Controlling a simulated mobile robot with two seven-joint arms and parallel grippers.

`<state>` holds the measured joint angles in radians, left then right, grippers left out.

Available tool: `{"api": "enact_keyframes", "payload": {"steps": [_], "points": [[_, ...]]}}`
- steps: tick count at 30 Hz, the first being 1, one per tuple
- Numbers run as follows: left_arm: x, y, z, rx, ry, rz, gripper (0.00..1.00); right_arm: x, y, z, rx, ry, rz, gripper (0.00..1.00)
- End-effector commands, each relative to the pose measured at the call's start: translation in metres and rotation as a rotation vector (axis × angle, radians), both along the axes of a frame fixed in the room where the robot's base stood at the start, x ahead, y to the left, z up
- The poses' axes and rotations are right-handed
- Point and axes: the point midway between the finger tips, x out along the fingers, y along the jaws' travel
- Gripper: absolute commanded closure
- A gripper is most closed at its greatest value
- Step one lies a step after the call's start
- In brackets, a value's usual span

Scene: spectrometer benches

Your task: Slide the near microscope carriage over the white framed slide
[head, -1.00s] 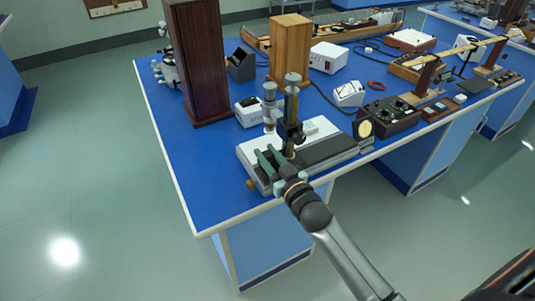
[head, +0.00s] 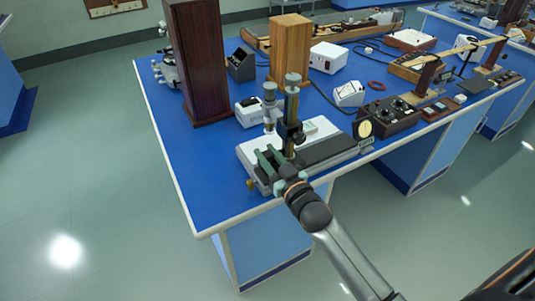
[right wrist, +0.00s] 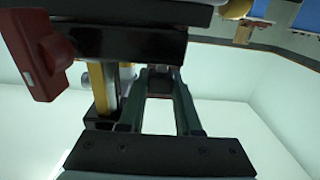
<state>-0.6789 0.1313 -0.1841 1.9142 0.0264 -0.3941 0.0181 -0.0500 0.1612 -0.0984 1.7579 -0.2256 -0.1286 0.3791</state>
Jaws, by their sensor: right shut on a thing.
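The near microscope carriage (head: 291,112), a brass and dark column with grey knobs, stands upright toward the left end of its pale and dark base (head: 335,150) on the bench's front edge. My right gripper (head: 268,157) has green fingers at the carriage's lower front. The right wrist view shows the gripper (right wrist: 160,85) shut on a dark part of the carriage; the exact contact is partly hidden. An upright dark plate with a pale disc (head: 365,129) stands at the base's right end. I cannot make out a white framed slide with certainty. My left gripper is not in view.
The blue bench top (head: 182,165) is clear left of the base. A tall dark wooden box (head: 196,65) and a small white box (head: 248,111) stand behind. A black box with knobs (head: 388,118) stands to the right.

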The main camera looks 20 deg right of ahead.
Motion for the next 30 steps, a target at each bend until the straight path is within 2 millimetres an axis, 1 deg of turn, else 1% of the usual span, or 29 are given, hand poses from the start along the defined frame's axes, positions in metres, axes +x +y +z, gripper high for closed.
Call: {"api": "enact_keyframes", "payload": {"steps": [5,8,11,15,21,25,27,30], "points": [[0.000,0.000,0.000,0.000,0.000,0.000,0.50,0.000,0.000,0.000,0.000,0.001,0.001,1.00],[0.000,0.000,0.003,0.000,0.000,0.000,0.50,0.001,-0.009,0.000,-0.003,0.001,0.001,1.00],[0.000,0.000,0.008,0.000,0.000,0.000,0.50,0.003,-0.031,0.000,-0.008,0.003,-0.001,1.00],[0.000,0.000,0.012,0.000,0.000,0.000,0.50,0.006,-0.069,0.000,-0.010,0.004,-0.004,1.00],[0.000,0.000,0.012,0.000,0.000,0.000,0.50,0.009,-0.115,-0.002,-0.008,0.003,-0.002,1.00],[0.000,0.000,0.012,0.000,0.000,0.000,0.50,0.011,-0.133,-0.001,-0.004,0.003,-0.001,1.00],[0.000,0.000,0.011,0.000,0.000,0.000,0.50,0.011,-0.138,-0.001,-0.003,0.003,-0.001,1.00],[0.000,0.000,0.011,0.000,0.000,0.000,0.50,0.011,-0.141,-0.001,-0.001,0.002,-0.001,1.00]]}}
